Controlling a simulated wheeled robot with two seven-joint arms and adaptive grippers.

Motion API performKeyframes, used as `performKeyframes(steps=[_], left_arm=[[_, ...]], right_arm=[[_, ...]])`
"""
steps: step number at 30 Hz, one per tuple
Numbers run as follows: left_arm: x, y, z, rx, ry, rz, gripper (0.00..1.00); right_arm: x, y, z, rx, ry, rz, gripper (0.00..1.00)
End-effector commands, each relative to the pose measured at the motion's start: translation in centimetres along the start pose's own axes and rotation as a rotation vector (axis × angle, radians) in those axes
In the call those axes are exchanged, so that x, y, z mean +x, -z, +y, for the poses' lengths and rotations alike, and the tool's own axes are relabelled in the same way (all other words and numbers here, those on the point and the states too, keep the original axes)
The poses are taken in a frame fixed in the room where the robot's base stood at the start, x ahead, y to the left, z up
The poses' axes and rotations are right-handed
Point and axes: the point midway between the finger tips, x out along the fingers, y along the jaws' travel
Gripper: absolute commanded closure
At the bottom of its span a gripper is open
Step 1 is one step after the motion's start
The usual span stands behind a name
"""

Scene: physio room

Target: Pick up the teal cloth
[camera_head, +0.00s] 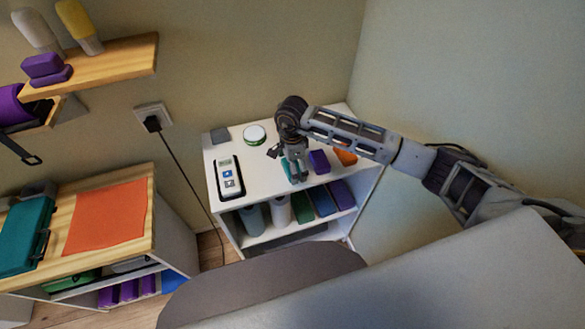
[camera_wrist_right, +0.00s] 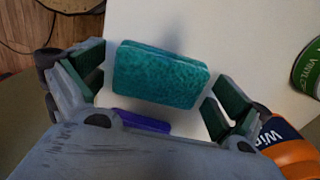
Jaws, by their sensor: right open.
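The teal cloth (camera_wrist_right: 160,74) is a folded, textured block on a white shelf top. In the right wrist view it lies between the two open fingers of my right gripper (camera_wrist_right: 160,92), with a gap visible at the right finger and a small one at the left. In the head view my right gripper (camera_head: 294,172) reaches down over the shelf unit (camera_head: 275,140), and only a little of the teal cloth (camera_head: 287,168) shows beside the fingers. My left gripper is in neither view.
On the shelf top are a purple block (camera_head: 319,161), an orange item (camera_head: 345,157), a white and green tin (camera_head: 255,135), a device with a screen (camera_head: 228,176) and a dark grey piece (camera_head: 220,135). Bottles and folded cloths fill the shelf below. A wall stands close behind.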

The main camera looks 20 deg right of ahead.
Motion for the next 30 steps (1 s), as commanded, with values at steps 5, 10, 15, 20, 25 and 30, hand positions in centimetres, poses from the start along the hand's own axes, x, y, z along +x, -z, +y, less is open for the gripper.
performKeyframes(steps=[5,10,15,20,25,30], left_arm=[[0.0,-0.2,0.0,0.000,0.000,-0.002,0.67],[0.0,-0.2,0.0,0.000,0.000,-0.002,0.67],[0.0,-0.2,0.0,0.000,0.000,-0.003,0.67],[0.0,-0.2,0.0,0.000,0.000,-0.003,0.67],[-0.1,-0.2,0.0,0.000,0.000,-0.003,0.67],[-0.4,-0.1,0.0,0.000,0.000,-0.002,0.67]], right_arm=[[0.0,0.0,0.0,0.000,0.000,0.000,0.00],[0.0,0.0,0.0,0.000,0.000,0.000,0.15],[0.0,0.0,0.0,0.000,0.000,0.000,0.37],[0.0,0.0,0.0,0.000,0.001,0.000,0.39],[-0.2,0.1,-0.1,0.001,0.001,0.000,0.39],[-1.1,0.3,-0.3,0.003,0.002,0.001,0.39]])
